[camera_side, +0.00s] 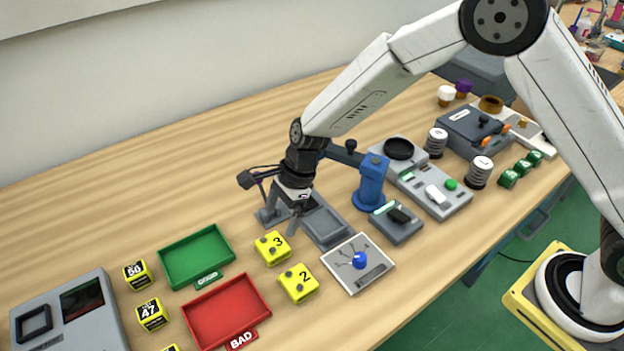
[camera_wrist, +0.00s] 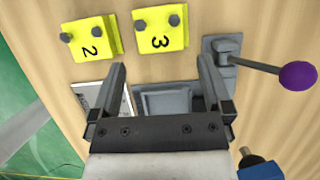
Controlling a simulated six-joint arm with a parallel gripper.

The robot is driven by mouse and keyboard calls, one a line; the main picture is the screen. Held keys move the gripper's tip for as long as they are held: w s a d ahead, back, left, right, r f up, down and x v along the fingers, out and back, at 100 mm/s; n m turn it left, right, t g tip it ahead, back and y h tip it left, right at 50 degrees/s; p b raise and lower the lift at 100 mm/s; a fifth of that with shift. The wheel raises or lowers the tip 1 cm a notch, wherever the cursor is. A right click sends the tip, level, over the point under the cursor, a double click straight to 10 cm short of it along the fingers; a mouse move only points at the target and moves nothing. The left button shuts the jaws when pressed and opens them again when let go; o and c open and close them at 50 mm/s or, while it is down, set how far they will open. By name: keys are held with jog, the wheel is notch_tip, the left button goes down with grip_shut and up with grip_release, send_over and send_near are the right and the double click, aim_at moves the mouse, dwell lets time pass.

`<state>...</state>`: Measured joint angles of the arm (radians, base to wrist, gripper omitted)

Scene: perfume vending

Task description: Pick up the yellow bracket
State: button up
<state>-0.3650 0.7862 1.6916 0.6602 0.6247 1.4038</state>
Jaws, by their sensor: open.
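Two yellow brackets lie on the table, numbered 3 (camera_side: 272,248) and 2 (camera_side: 298,284); each has grey pegs on top. I cannot tell which one the task means. In the wrist view, bracket 3 (camera_wrist: 160,28) is just beyond and between my fingertips, and bracket 2 (camera_wrist: 91,38) is to its left. My gripper (camera_side: 284,217) is open and empty, above the table behind bracket 3. It also shows open in the wrist view (camera_wrist: 160,72), with neither bracket between its fingers.
A grey square fixture (camera_side: 325,225) is beside my gripper. A lever with a purple knob (camera_wrist: 298,76) stands near. A blue post (camera_side: 370,185), a white card (camera_side: 375,276), a green GOOD tray (camera_side: 229,238) and a red BAD tray (camera_side: 268,300) surround the brackets.

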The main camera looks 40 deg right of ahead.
aim_at(272, 245)
jog(key=shift+x, duration=1.25)
jog(key=shift+x, duration=2.6)
jog(key=shift+s+d, duration=0.1)
jog(key=shift+d, duration=0.05)
jog(key=shift+c, duration=0.2)
jog(key=c, duration=1.2)
jog(key=shift+r, duration=0.2)
